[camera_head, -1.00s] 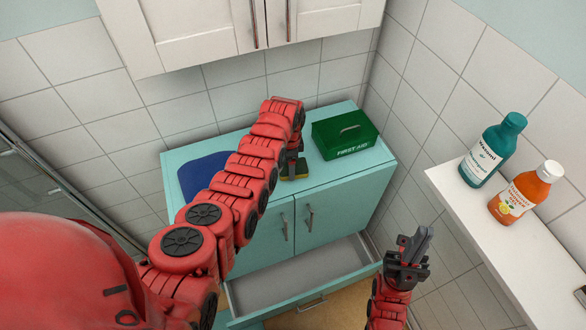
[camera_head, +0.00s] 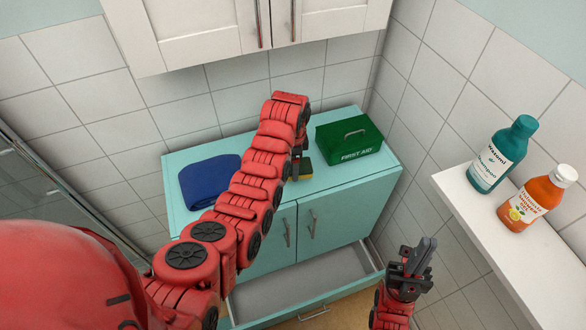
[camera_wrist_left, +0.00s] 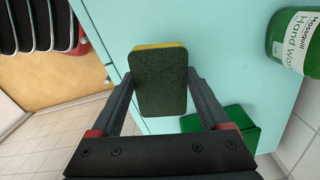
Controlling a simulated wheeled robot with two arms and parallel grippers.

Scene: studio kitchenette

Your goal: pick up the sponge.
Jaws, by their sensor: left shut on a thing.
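The sponge (camera_wrist_left: 160,83) is a small block with a dark green face and a yellow layer along one edge. My left gripper (camera_wrist_left: 161,88) is shut on it, one finger against each side. In the head view the sponge (camera_head: 306,168) shows partly behind my left gripper (camera_head: 297,163), over the turquoise cabinet top; I cannot tell how large any gap beneath it is. My right gripper (camera_head: 411,262) is off to the right, in front of the cabinet and away from the sponge, with nothing seen in it; its finger gap is unclear.
A green first aid box (camera_head: 349,138) stands just right of the sponge, a folded blue cloth (camera_head: 205,182) left. A drawer (camera_head: 315,311) is open below. Two bottles stand on a white shelf (camera_head: 478,210). A green hand wash bottle (camera_wrist_left: 293,42) shows in the wrist view.

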